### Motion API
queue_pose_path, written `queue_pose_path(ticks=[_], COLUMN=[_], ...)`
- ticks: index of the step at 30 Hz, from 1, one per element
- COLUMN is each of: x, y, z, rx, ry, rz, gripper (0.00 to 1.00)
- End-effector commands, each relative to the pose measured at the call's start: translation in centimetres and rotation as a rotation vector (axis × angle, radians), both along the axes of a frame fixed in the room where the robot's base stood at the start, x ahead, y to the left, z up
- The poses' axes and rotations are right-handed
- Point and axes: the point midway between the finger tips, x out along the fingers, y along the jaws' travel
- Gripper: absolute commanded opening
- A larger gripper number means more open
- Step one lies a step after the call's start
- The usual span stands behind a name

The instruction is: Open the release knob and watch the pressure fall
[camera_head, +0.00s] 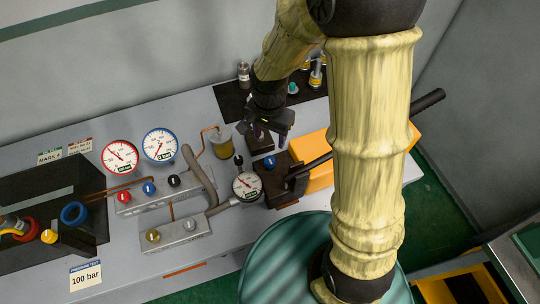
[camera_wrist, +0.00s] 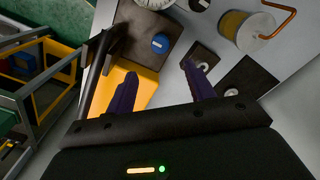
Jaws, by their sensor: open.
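My gripper (camera_head: 270,133) is open and empty above the pump's dark block (camera_head: 284,184). A blue knob (camera_head: 270,161) with a pale line sits on that block. In the wrist view the knob (camera_wrist: 160,43) lies beyond the gap between my open fingertips (camera_wrist: 160,80), apart from them. Which knob is the release knob is not marked legibly. A small gauge (camera_head: 247,185) stands beside the block. A red-rimmed gauge (camera_head: 120,157) and a blue-rimmed gauge (camera_head: 159,145) stand behind the manifold (camera_head: 160,193); their figures are too small to read surely.
The manifold has red, blue and black knobs. A copper-piped cup (camera_head: 222,145) stands left. A card (camera_head: 85,275) reads 100 bar.

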Motion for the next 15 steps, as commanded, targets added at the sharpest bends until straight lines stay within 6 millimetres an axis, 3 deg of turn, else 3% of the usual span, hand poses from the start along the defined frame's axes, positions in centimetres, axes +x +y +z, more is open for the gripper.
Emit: queue_pose_path(ticks=[15], x=[-0.1], y=[0.0], z=[-7.5], rx=[-0.002], ry=[0.005], rz=[0.0], gripper=[0.54])
